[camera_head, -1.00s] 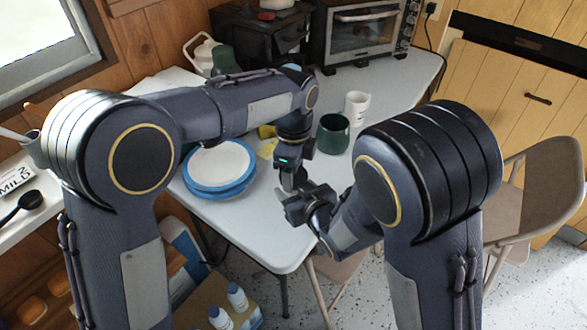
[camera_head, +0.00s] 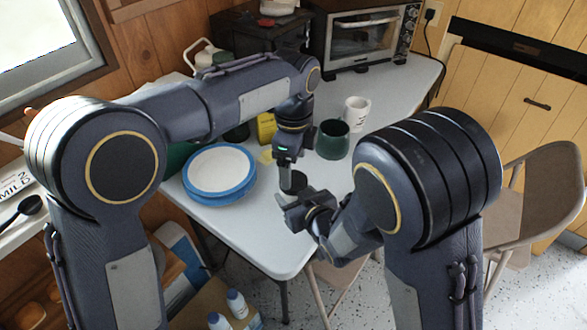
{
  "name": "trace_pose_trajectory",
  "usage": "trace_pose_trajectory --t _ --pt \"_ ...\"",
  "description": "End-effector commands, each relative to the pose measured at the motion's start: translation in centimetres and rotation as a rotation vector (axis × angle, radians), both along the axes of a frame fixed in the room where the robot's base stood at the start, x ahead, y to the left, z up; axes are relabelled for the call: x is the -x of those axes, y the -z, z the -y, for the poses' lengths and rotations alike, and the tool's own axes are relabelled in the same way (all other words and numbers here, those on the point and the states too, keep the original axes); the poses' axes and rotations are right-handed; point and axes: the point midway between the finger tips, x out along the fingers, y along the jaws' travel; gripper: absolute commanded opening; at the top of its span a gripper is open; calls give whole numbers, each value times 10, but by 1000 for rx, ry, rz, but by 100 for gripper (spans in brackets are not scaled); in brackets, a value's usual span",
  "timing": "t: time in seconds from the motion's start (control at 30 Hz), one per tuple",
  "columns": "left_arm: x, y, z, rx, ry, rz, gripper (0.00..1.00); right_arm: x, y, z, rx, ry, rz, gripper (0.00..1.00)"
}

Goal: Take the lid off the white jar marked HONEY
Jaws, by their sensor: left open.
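I cannot make out a white jar marked HONEY for certain. My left gripper (camera_head: 285,172) points down over the front part of the white table and is open. A small dark round thing (camera_head: 294,181), possibly a lid, shows just below and beside it; whether they touch is unclear. My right gripper (camera_head: 287,207) is just below, near the table's front edge, reaching left. Its fingers are small and partly hidden, so I cannot tell its opening or whether it holds anything. A white cup-like vessel (camera_head: 357,112) with unreadable dark marks stands farther back.
A dark green cup (camera_head: 332,140) stands right of my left gripper. Blue-rimmed plates (camera_head: 219,196) are stacked at the left, with a yellow box (camera_head: 266,128) behind. A toaster oven (camera_head: 372,38) stands at the back. The table's (camera_head: 262,232) front corner is bare.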

Motion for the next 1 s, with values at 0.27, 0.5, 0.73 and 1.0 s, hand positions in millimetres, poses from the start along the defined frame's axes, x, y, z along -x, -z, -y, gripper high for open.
trace_pose_trajectory --t 0.27,0.5,0.73,1.0 --pt "0 -19 1 2 163 -6 76 0 -1 0 -1 0 2 0" --pt "0 -30 0 0 293 -2 76 0 -1 0 -1 0 2 0" --pt "1 2 -1 -3 298 -5 76 0 -1 0 -1 0 2 0" --pt "0 36 0 -1 297 -2 76 0 -1 0 -1 0 2 0"
